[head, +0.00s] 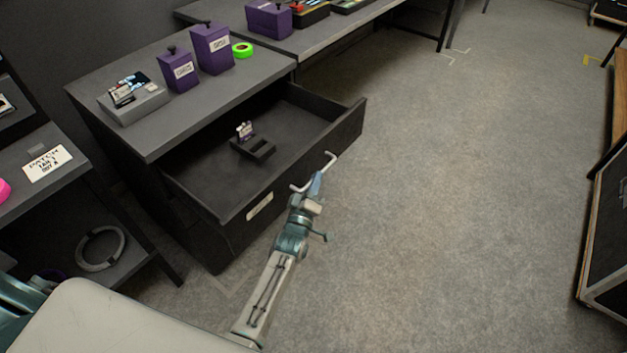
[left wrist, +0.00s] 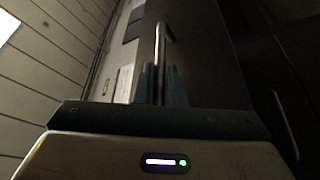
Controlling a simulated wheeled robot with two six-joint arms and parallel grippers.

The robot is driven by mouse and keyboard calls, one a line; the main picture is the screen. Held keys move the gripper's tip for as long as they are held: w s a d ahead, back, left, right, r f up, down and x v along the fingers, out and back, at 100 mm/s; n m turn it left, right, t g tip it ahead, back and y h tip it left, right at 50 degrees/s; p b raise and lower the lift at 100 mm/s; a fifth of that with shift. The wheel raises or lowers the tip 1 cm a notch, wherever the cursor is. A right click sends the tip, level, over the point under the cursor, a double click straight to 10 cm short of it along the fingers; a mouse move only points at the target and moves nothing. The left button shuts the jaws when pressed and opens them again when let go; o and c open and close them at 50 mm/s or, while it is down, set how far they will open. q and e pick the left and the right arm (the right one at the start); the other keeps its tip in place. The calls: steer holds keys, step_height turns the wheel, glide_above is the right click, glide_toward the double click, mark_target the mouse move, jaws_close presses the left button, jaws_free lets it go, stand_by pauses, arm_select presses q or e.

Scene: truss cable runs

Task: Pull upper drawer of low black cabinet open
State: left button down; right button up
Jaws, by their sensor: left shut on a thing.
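The low black cabinet (head: 180,112) stands at the left in the head view. Its upper drawer (head: 347,128) is out a long way, and its inside shows. A small dark holder (head: 254,149) with a purple and white item lies in the drawer. My left gripper (head: 317,184) is at the drawer front, shut on the pale bar handle (head: 330,160). In the left wrist view the fingers (left wrist: 160,84) close around the handle (left wrist: 161,40). My right gripper is not in view.
On the cabinet top are a grey box (head: 135,104), purple boxes (head: 212,48) and a green tape roll (head: 242,49). A shelf (head: 40,170) stands at the left. A black case (head: 608,225) is at the right. The floor between is clear.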

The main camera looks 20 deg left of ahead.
arm_select(q)
steer(key=c, duration=1.5)
jaws_free()
steer(key=shift+f, duration=0.1)
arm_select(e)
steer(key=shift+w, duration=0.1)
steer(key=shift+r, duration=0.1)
